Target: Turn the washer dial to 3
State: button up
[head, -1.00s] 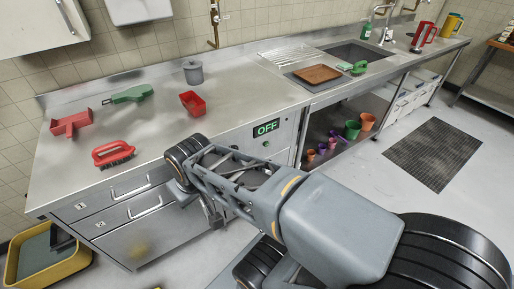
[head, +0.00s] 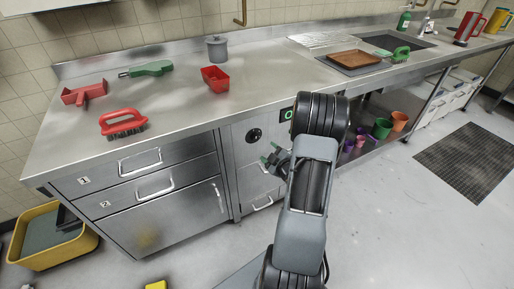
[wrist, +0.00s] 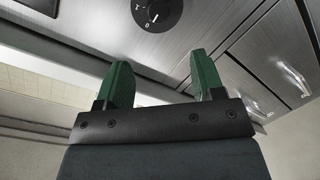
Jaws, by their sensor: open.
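The washer dial (head: 254,135) is a round black knob on the steel front panel under the counter. In the wrist view the dial (wrist: 158,14) is at the top, cut by the frame edge, with small white marks, one like a 0 at its lower side. Its setting is too small to read for certain. My gripper (head: 270,154) is open and empty, apart from the dial, below and right of it in the head view. In the wrist view its green fingers (wrist: 161,72) stand apart below the dial. A green-lit display (head: 287,114) is mostly hidden by my arm.
Drawers with bar handles (head: 155,188) are left of the panel. On the counter (head: 180,112) lie a red brush (head: 123,123), a red scoop (head: 215,78) and a grey pot (head: 216,48). A yellow tub (head: 62,247) stands on the floor at left.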

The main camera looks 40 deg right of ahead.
aim_at(256, 139)
jog(key=shift+t, duration=0.9)
jog(key=w, duration=0.3)
jog(key=w+d+f, duration=0.1)
jog(key=w, duration=0.3)
jog(key=w+d+f, duration=0.1)
jog(key=w, duration=0.3)
jog(key=shift+w+f+b, duration=0.15)
jog(key=shift+f+b, duration=0.1)
jog(key=shift+b, duration=0.1)
jog(key=c, duration=0.9)
